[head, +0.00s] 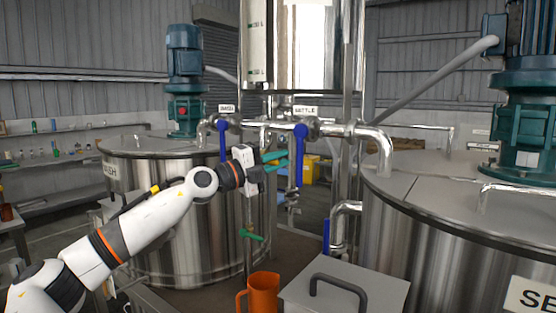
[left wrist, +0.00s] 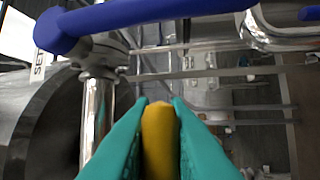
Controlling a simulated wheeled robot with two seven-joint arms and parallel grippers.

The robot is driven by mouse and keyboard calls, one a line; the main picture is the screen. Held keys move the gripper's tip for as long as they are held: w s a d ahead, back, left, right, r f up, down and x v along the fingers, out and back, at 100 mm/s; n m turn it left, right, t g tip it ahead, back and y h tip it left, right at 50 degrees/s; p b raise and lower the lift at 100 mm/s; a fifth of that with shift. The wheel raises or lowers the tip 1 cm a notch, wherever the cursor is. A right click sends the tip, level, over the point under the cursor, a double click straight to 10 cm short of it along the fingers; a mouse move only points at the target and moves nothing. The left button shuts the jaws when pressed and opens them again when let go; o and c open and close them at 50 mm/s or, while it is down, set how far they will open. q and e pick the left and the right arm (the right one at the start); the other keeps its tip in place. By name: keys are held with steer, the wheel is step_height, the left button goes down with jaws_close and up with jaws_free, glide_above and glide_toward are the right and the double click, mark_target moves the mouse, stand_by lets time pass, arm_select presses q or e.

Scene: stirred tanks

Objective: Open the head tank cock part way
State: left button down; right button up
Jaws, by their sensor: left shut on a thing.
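My left gripper (head: 275,160) reaches in from the left, in front of the blue levers under the head tank (head: 290,45). In the left wrist view its teal fingers (left wrist: 160,110) are shut on a yellow handle (left wrist: 158,145) with a rounded tip. A blue lever (head: 299,160) hangs down just right of the fingers, below a "SETTLE" label (head: 305,111). Another blue lever (head: 222,142) hangs to the left. A blue lever (left wrist: 150,18) crosses the top of the left wrist view. My right gripper is not visible.
A steel tank (head: 175,225) stands left and another (head: 440,235) right. Steel piping (head: 345,130) runs between them. A green-handled cock (head: 250,236) sits lower down. An orange jug (head: 263,293) stands beside a grey box (head: 370,290) in front. A yellow crate (head: 313,168) is behind.

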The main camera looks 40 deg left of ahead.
arm_select(q)
steer(key=m+p, duration=0.1)
steer(key=f+m+g+p, duration=0.1)
steer(key=m, duration=0.1)
steer(key=shift+a+f+m+g+p, duration=0.15)
steer(key=shift+f+m+g+p, duration=0.45)
steer(key=shift+m, duration=0.2)
steer(key=c, duration=1.4)
jaws_free()
steer(key=b+v, duration=1.2)
